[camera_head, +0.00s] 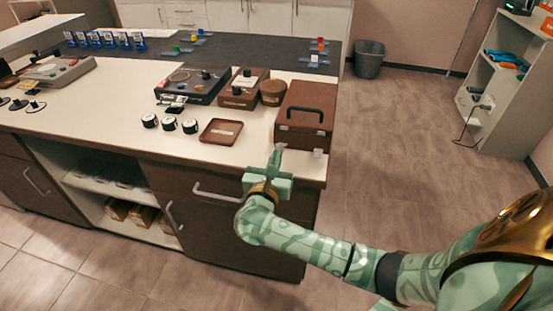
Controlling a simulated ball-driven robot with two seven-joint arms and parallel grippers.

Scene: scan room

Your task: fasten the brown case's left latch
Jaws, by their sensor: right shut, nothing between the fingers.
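The brown case (305,116) stands at the right end of the counter, lid down, with a dark handle on top. My left gripper is not in view.
A brown tray (221,132) and several round black-and-white items (169,124) lie left of the case. A round brown container (272,92) and a brown box (243,89) stand behind the tray. The counter's front edge is close under my gripper.

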